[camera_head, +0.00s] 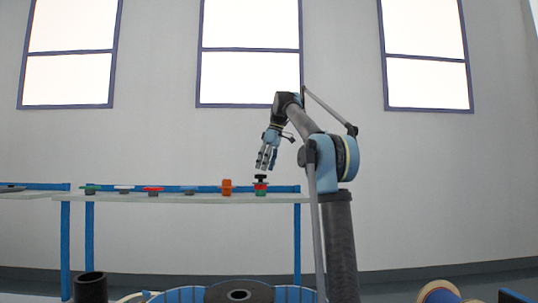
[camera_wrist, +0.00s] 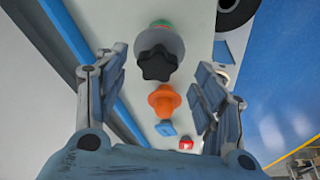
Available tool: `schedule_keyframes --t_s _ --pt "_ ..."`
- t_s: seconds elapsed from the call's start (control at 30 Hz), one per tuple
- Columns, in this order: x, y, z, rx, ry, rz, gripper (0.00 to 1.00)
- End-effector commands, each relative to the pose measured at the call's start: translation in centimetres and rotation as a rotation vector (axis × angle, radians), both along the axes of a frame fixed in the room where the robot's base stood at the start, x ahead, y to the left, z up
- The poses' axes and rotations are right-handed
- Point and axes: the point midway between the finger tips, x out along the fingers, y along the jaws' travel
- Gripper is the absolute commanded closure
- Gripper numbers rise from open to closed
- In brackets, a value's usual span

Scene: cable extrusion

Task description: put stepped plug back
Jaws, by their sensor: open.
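My gripper (camera_head: 266,160) is open and empty above the right end of the table, just over a stacked piece with a black knob (camera_head: 261,177), a red band and a green base. In the wrist view the black lobed knob (camera_wrist: 157,64), with a grey disc under it, lies between the open fingers (camera_wrist: 160,78); I cannot tell how far below them. An orange stepped piece (camera_head: 227,187) stands upright to its left; it also shows in the wrist view (camera_wrist: 163,102). I cannot tell for certain which of the two is the stepped plug.
The pale table (camera_head: 205,199) also holds several low pieces farther left, among them a red one (camera_head: 153,189). A black ring (camera_wrist: 236,10) lies near the top right of the wrist view. A second table (camera_head: 28,194) stands at the far left.

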Motion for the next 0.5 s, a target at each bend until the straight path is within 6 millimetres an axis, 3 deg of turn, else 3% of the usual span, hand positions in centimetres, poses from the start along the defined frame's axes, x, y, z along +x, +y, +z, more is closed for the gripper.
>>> schedule_keyframes --t_s 0.2,0.5 --pt "-0.3 -0.8 3.1 0.000 0.000 -0.001 0.37" --pt "-0.7 -1.7 6.1 0.000 0.000 0.000 0.37"
